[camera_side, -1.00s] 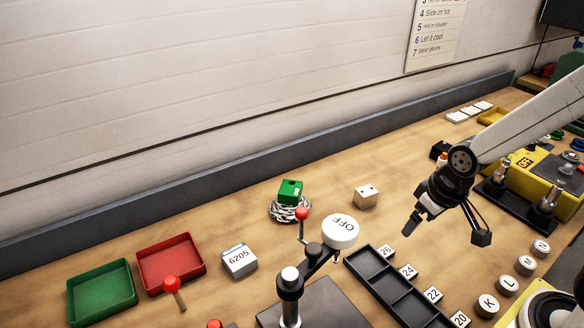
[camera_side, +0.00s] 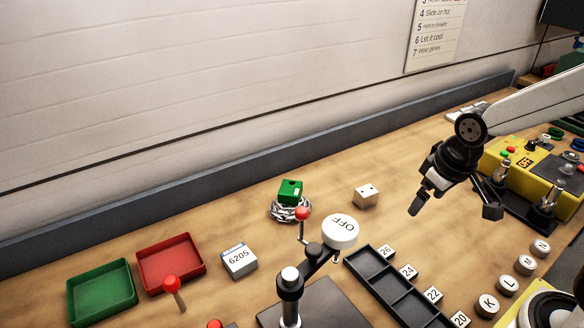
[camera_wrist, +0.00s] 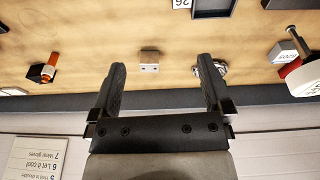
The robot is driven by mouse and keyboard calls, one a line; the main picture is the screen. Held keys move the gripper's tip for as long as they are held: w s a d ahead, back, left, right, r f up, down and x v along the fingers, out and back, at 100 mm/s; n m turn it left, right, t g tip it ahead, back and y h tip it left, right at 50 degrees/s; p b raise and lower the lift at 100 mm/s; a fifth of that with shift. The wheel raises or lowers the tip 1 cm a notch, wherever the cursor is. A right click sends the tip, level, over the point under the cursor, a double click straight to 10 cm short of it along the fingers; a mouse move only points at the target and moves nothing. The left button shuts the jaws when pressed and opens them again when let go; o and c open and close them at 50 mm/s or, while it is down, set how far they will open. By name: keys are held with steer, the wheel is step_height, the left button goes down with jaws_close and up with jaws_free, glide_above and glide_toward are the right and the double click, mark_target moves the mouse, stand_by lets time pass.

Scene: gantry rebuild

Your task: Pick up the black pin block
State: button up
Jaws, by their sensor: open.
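A small black block (camera_wrist: 36,73) lies on the bench at the left of the wrist view. In the side view my gripper (camera_side: 418,203) hangs above the bench, right of the pale block. The black block lies outside the fingers, to their left in the wrist view.
A pale block with dark dots (camera_side: 366,195) stands on open bench. A green block (camera_side: 290,190) sits on a coiled chain. A yellow control box (camera_side: 550,170) stands right.

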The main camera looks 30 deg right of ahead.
steer(key=w+d+n+g+h, duration=0.1)
steer(key=w+d+n+h, duration=0.25)
steer(key=w+d, duration=0.35)
steer(key=w+d+n+h, duration=0.2)
steer(key=w+d+n, duration=0.3)
steer(key=d, duration=0.5)
steer(key=n+h, duration=0.8)
steer(key=n, duration=0.2)
glide_above(442, 142)
steer(key=s+a, duration=0.2)
steer(key=a, duration=0.2)
step_height(442, 142, down, 6)
steer(key=shift+f, duration=2.3)
steer(key=shift+a+f, duration=0.1)
steer(key=shift+f, duration=0.3)
steer(key=f, duration=0.1)
steer(key=d+f, duration=0.1)
steer(key=f, duration=0.1)
steer(key=shift+f, duration=0.1)
steer(key=shift+x, duration=0.95)
